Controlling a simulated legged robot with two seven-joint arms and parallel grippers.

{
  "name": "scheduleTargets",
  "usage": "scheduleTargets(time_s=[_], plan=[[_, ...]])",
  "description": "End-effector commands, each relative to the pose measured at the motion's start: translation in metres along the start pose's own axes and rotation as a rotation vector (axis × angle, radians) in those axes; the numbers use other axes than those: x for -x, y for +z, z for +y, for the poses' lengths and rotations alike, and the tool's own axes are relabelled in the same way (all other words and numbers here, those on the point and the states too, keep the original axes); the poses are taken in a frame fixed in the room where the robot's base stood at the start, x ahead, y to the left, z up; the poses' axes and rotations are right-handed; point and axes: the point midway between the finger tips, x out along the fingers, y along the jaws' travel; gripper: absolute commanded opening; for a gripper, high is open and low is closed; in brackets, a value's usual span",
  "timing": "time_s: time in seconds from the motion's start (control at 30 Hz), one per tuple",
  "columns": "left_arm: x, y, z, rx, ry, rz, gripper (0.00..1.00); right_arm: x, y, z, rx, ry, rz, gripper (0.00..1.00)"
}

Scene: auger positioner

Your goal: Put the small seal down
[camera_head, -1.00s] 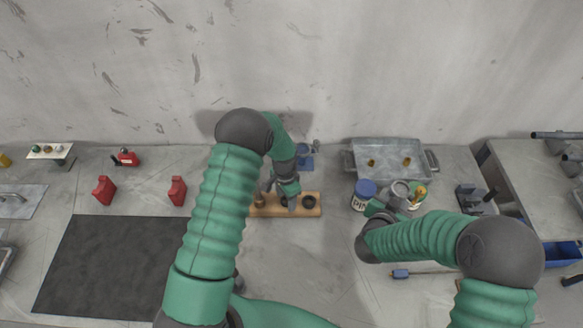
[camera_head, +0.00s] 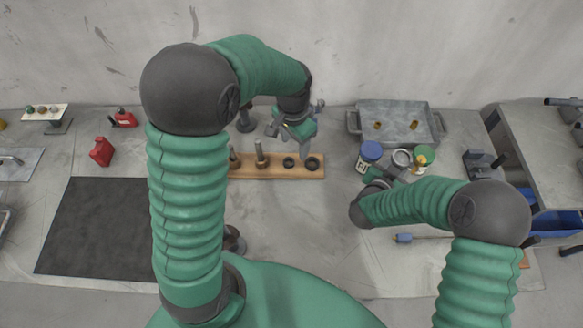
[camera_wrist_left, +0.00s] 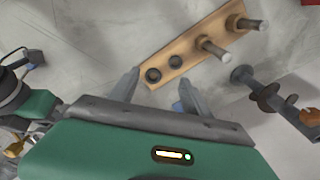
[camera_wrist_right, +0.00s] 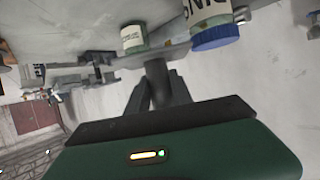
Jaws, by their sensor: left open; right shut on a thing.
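Two black seal rings sit side by side at the right end of a wooden board (camera_head: 270,172). The smaller-looking seal (camera_head: 289,162) is nearer the metal pegs, and the larger seal (camera_head: 312,163) is nearer the board's end. In the left wrist view the small seal (camera_wrist_left: 175,62) and larger seal (camera_wrist_left: 153,75) lie flat on the board. My left gripper (camera_head: 290,142) is open and empty above and behind the rings. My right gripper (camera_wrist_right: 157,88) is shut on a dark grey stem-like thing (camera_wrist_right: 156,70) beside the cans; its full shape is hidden.
Two metal pegs (camera_wrist_left: 227,32) stand on the board's other half. A dark metal shaft with flights (camera_wrist_left: 265,95) stands near the board. A blue-lidded can (camera_head: 370,152), other cans and a metal tray (camera_head: 395,120) are at right. A dark mat (camera_head: 95,225) at left is bare.

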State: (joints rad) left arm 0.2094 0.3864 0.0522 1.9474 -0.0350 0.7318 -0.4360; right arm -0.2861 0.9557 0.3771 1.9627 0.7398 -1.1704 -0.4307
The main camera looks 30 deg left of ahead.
Motion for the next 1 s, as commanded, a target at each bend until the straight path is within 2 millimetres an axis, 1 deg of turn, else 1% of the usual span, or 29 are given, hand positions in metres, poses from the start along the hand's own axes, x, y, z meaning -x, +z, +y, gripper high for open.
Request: scheduleTargets(time_s=[0.03, 0.1, 0.2, 0.3, 0.33, 0.43, 0.47, 0.57, 0.67, 0.8, 0.87, 0.9, 1.0], plan=[[0.005, 0.013, 0.021, 0.036, -0.01, 0.023, 0.56, 0.0, -0.002, 0.001, -0.001, 0.0, 0.004, 0.0], [0.006, 0.034, 0.048, 0.106, -0.018, 0.062, 0.56, 0.0, -0.002, 0.001, -0.001, 0.0, 0.004, 0.0], [0.006, 0.062, 0.077, 0.198, -0.019, 0.111, 0.56, 0.0, -0.002, 0.002, -0.002, 0.0, 0.004, 0.0], [0.004, 0.083, 0.094, 0.262, -0.013, 0.145, 0.56, -0.001, -0.002, 0.001, -0.001, 0.001, 0.003, 0.0], [0.003, 0.088, 0.097, 0.275, -0.011, 0.15, 0.6, -0.001, -0.002, 0.0, -0.001, 0.001, 0.003, 0.0], [0.002, 0.091, 0.099, 0.264, -0.012, 0.155, 0.61, -0.002, -0.002, 0.0, -0.001, 0.001, 0.002, 0.0], [0.001, 0.088, 0.097, 0.239, -0.014, 0.152, 0.61, -0.003, -0.002, 0.0, -0.001, 0.001, 0.002, 0.0], [-0.001, 0.072, 0.084, 0.07, -0.028, 0.126, 0.61, -0.003, -0.001, 0.0, -0.001, 0.001, 0.002, 0.0], [-0.006, 0.05, 0.063, -0.203, -0.039, 0.087, 0.61, -0.003, -0.002, 0.0, -0.001, 0.001, 0.002, 0.0], [-0.017, 0.019, 0.028, -0.628, -0.033, 0.033, 0.61, -0.002, -0.002, 0.0, 0.0, 0.001, 0.003, 0.0], [-0.022, 0.009, 0.012, -0.807, -0.021, 0.014, 0.61, -0.001, -0.002, 0.0, 0.0, 0.0, 0.003, 0.0], [-0.027, 0.002, 0.002, -0.926, -0.011, 0.003, 0.61, -0.001, -0.002, 0.0, -0.001, 0.0, 0.003, 0.0], [-0.038, -0.011, -0.024, -1.211, 0.02, -0.016, 0.61, -0.001, -0.002, 0.0, -0.001, 0.0, 0.003, 0.0]])
